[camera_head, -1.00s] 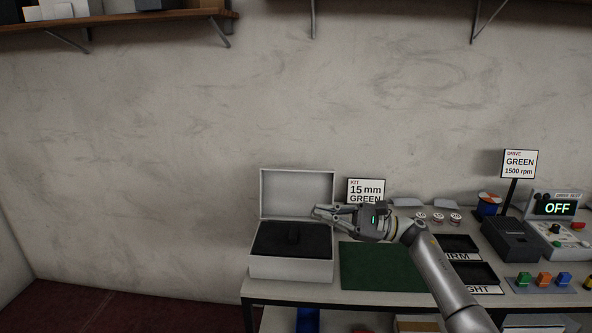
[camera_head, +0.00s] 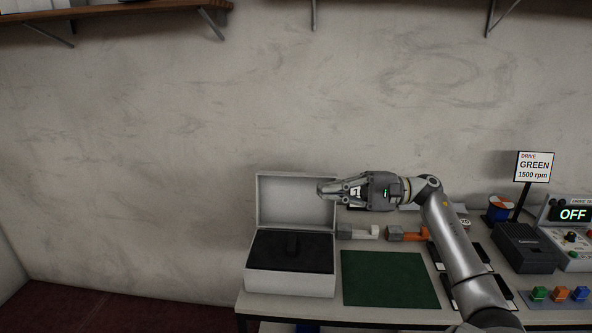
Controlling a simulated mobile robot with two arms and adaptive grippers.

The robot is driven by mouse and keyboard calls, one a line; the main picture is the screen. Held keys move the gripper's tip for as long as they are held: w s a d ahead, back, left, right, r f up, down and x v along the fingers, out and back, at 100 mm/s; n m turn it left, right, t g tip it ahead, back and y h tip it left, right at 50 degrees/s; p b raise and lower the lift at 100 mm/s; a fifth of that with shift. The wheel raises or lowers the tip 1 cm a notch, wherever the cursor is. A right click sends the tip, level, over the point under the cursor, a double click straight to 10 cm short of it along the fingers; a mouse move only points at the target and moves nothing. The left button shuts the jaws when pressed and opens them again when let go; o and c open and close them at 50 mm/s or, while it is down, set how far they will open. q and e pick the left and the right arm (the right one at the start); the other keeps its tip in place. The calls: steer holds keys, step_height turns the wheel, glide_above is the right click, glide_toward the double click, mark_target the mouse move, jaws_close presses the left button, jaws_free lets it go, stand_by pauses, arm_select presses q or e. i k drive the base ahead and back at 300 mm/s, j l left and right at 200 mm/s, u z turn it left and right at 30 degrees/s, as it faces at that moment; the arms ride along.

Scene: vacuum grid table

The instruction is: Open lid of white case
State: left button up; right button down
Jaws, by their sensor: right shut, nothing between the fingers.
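The white case (camera_head: 290,284) stands at the left end of the table. Its lid (camera_head: 283,203) is raised upright at the back, and dark foam (camera_head: 270,250) with a dark raised piece shows inside. My right gripper (camera_head: 321,188) is shut and empty, at the right edge of the raised lid in the picture. I cannot tell whether it touches the lid. My left gripper is not in view.
A green mat (camera_head: 388,279) lies right of the case. Behind it are grey-and-white (camera_head: 358,232) and orange (camera_head: 404,234) pieces. A black box (camera_head: 525,248), a "GREEN 1500 rpm" sign (camera_head: 534,166) and a control panel reading OFF (camera_head: 572,214) stand at right.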

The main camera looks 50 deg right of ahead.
mark_target(285, 200)
steer(key=i+l, duration=0.2)
steer(key=l, duration=0.2)
steer(key=i+l, duration=0.45)
steer(key=l, duration=0.3)
steer(key=i+l, duration=0.2)
steer(key=l, duration=0.2)
steer(key=i+l, duration=0.25)
steer(key=l, duration=0.1)
